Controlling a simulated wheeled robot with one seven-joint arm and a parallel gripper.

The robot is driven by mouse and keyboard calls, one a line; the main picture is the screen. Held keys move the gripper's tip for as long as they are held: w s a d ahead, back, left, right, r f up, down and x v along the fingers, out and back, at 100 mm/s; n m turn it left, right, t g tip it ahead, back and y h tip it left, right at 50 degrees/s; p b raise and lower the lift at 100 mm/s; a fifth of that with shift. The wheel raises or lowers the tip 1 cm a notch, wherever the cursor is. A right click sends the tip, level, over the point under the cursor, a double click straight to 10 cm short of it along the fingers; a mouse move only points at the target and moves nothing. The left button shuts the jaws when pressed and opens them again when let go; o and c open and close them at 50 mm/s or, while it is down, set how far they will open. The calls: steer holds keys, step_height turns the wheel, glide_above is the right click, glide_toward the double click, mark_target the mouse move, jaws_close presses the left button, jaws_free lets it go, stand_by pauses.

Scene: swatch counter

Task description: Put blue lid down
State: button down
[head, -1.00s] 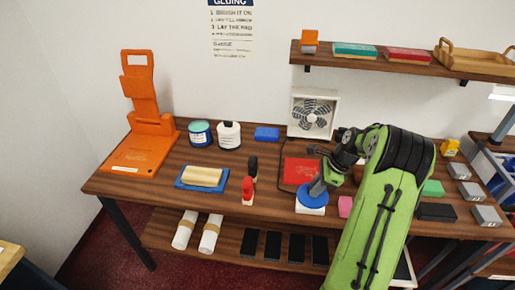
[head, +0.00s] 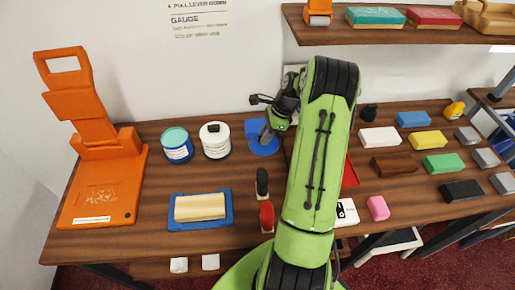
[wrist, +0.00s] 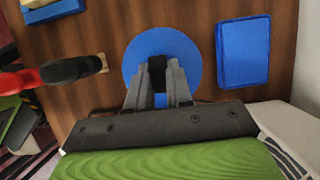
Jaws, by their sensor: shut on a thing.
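The round blue lid (head: 264,147) is in the head view near the back of the counter, and in the wrist view the blue lid (wrist: 135,62) lies flat between the fingers. My gripper (head: 268,135) is shut on it; in the wrist view my gripper (wrist: 158,72) grips near its middle. The lid is level over bare wood; I cannot tell whether it touches the wood.
A blue block (head: 252,126) lies close beside the lid; the wrist view also shows the blue block (wrist: 242,55). A teal-topped can (head: 177,146) and a white jar (head: 215,141) stand to the left.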

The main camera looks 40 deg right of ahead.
step_height(320, 180, down, 8)
steer(key=shift+s+r+b, duration=0.15)
steer(key=shift+r+b, duration=0.05)
steer(key=shift+b, duration=0.25)
steer(key=c, duration=1)
jaws_free()
